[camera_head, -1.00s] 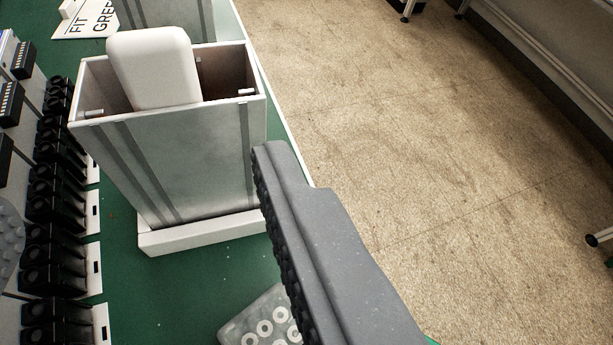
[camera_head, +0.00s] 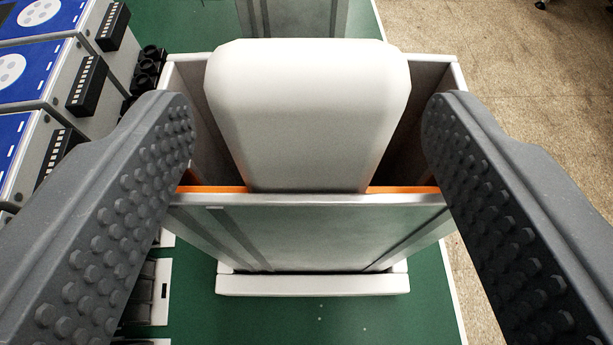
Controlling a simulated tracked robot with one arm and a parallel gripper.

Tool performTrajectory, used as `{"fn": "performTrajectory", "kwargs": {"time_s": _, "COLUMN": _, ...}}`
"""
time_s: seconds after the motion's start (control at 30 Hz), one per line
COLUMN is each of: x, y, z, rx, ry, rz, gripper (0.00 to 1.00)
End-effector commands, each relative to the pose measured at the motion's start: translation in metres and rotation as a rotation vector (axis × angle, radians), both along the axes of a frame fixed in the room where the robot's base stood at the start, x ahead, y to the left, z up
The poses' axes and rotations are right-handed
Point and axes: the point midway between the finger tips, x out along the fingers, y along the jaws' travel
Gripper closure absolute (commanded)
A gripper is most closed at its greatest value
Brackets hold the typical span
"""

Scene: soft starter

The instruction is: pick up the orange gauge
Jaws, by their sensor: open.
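A grey open-topped box (camera_head: 300,232) stands upright on the green table, in the middle of the view. A white rounded block (camera_head: 308,115) sticks up out of it. Orange edges (camera_head: 405,190) show just inside the near wall, on both sides of the block; they look like part of the orange gauge, mostly hidden in the box. I cannot tell whether block and orange part are joined. My gripper (camera_head: 310,118) is open, with one studded finger on each side of the block and visible gaps to it.
Blue-and-white units (camera_head: 38,75) with black connectors line the left side. Another grey box (camera_head: 295,16) stands behind. The green table top (camera_head: 385,318) is clear in front, and its right edge drops to a tan floor (camera_head: 480,60).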

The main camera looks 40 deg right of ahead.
Motion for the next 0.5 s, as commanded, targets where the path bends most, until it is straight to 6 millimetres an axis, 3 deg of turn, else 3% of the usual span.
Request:
{"fn": "performTrajectory", "kwargs": {"time_s": 0.2, "x": 0.016, "y": -0.015, "z": -0.008, "rx": 0.0, "ry": 0.002, "rz": -0.001, "gripper": 0.38}}
{"fn": "performTrajectory", "kwargs": {"time_s": 0.5, "x": 0.019, "y": -0.017, "z": -0.01, "rx": 0.001, "ry": 0.002, "rz": 0.0, "gripper": 0.38}}
